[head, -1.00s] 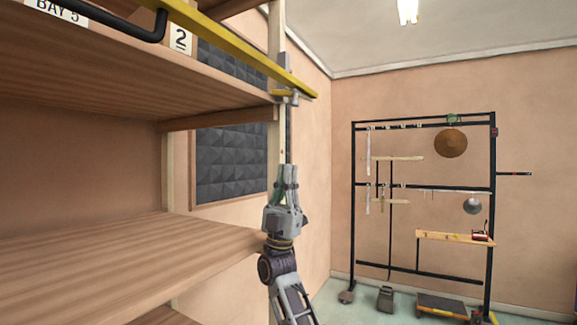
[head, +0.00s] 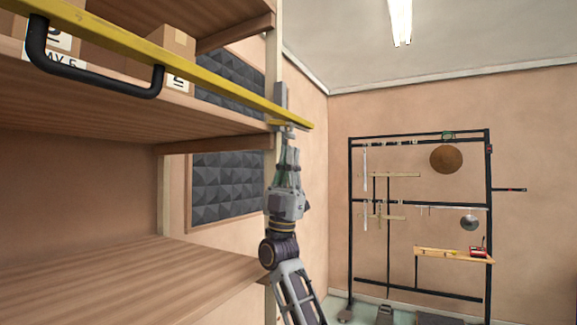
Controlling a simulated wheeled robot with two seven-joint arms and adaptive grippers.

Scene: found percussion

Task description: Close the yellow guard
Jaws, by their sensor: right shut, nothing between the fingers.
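The yellow guard (head: 205,77) is a long bar that slants across the front of the upper shelf, from the upper left down to its right end beside the wooden post. A black handle (head: 95,90) hangs from its left part. A grey metal bracket (head: 281,98) stands on the post at the bar's right end. My right gripper (head: 289,150) points up, shut and empty, just below that end. I cannot tell whether its fingertips touch the bar or bracket. My left gripper is not in view.
Cardboard boxes (head: 168,45) stand on the upper shelf (head: 110,112) behind the bar. A lower shelf (head: 130,275) lies beside my right arm. A black rack (head: 350,230) with hanging metal pieces stands at the back right. The space between arm and rack looks clear.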

